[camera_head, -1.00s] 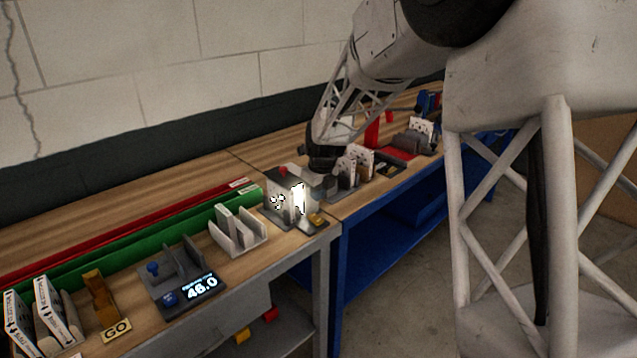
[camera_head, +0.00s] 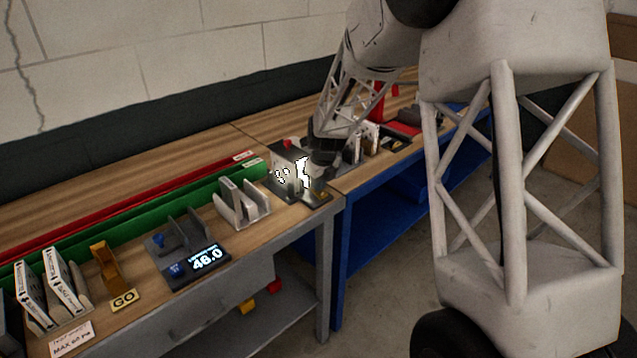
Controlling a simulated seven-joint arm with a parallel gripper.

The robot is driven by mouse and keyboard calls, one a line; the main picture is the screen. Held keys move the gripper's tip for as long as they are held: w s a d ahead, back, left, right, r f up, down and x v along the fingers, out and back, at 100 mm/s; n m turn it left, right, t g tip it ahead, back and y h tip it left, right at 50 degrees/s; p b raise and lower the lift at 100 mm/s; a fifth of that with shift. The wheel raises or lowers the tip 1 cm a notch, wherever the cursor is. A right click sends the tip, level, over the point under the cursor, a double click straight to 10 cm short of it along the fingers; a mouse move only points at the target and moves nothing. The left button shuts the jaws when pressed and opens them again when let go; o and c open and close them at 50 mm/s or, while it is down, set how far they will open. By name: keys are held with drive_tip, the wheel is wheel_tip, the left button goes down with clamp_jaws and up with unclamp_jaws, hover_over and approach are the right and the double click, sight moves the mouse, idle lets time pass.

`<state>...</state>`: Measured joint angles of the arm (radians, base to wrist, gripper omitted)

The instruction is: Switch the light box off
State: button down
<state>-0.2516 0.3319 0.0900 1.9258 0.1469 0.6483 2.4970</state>
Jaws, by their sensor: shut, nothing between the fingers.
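The light box (camera_head: 308,201) is a small dark grey unit at the right end of the near wooden bench. A bright white patch (camera_head: 302,172) with dark specks beside it shows on its upright part. My gripper (camera_head: 318,178) points down close over the right side of the box, behind the yellow piece. It is shut and empty. Its fingertips are dark and small, so I cannot tell whether they touch the box.
Left of the box stand a white slotted holder (camera_head: 251,210), a grey gauge reading 46.0 (camera_head: 207,259), an orange stand (camera_head: 107,268) with a GO plate, and white boxed filters (camera_head: 62,280). Green and red rails run behind them. White cards and a red tray stand on the blue bench at right.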

sight(325, 194)
drive_tip(key=shift+w+a+f, duration=0.1)
drive_tip(key=shift+a+f, duration=0.1)
drive_tip(key=shift+f, duration=0.35)
drive_tip(key=shift+w+a+f, duration=0.1)
drive_tip(key=shift+a+f, duration=0.1)
drive_tip(key=shift+f, duration=0.3)
drive_tip(key=shift+s, duration=0.2)
drive_tip(key=shift+s+d, duration=0.25)
drive_tip(key=shift+d, duration=0.05)
drive_tip(key=shift+s+d, duration=0.2)
drive_tip(key=shift+d, duration=0.2)
drive_tip(key=shift+r, duration=0.2)
wheel_tip(325, 194, up, 15)
drive_tip(key=d, duration=0.1)
drive_tip(key=shift+s+d+r, duration=0.15)
drive_tip(key=shift+s+r, duration=0.05)
drive_tip(key=shift+s, duration=0.25)
